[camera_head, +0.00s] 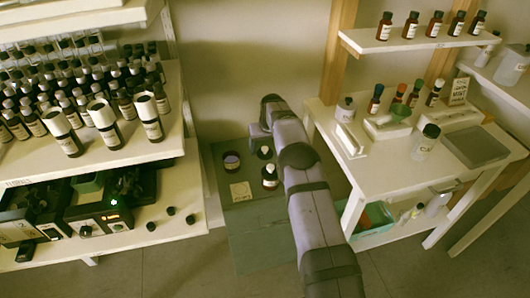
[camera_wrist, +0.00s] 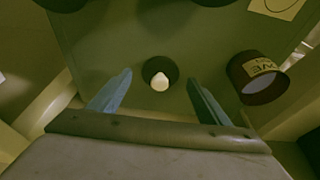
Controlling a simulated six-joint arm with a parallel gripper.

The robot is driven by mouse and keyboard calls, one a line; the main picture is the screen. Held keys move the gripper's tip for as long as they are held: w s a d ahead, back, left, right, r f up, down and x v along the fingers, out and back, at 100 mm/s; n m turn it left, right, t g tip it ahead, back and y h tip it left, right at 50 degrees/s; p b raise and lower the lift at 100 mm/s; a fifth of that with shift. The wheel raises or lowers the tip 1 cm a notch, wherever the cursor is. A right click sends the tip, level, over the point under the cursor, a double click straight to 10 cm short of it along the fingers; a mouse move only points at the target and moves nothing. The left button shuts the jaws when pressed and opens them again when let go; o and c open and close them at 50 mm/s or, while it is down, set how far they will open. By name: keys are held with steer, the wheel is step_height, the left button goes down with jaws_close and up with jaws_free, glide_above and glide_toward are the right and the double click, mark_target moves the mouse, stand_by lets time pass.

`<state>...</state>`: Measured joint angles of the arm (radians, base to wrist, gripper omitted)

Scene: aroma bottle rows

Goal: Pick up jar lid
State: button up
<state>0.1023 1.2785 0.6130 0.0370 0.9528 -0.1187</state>
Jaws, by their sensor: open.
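In the wrist view a brown jar (camera_wrist: 255,78) with a cream label stands right of my gripper. Its round lavender-grey top (camera_wrist: 266,86) faces the camera; I cannot tell whether this is a lid or the jar's mouth. In the head view a dark jar (camera_head: 231,162) with a purplish top stands on the green stand (camera_head: 252,222). My gripper (camera_wrist: 160,82) is open, with a blue finger on each side. Between the fingers in the picture is a dark round bottle (camera_wrist: 160,72) with a pale bulb, apparently below them. My arm hides the gripper in the head view.
Two dark bottles with pale tops, one behind (camera_head: 265,153) and one in front (camera_head: 270,178), stand beside the jar. A cream card (camera_head: 240,191) lies on the stand, whose front is clear. Shelves of bottles flank it left and a white table (camera_head: 375,165) right.

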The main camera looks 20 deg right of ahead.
steer(key=shift+w+f, duration=0.15)
steer(key=shift+f, duration=0.35)
steer(key=c, duration=1.2)
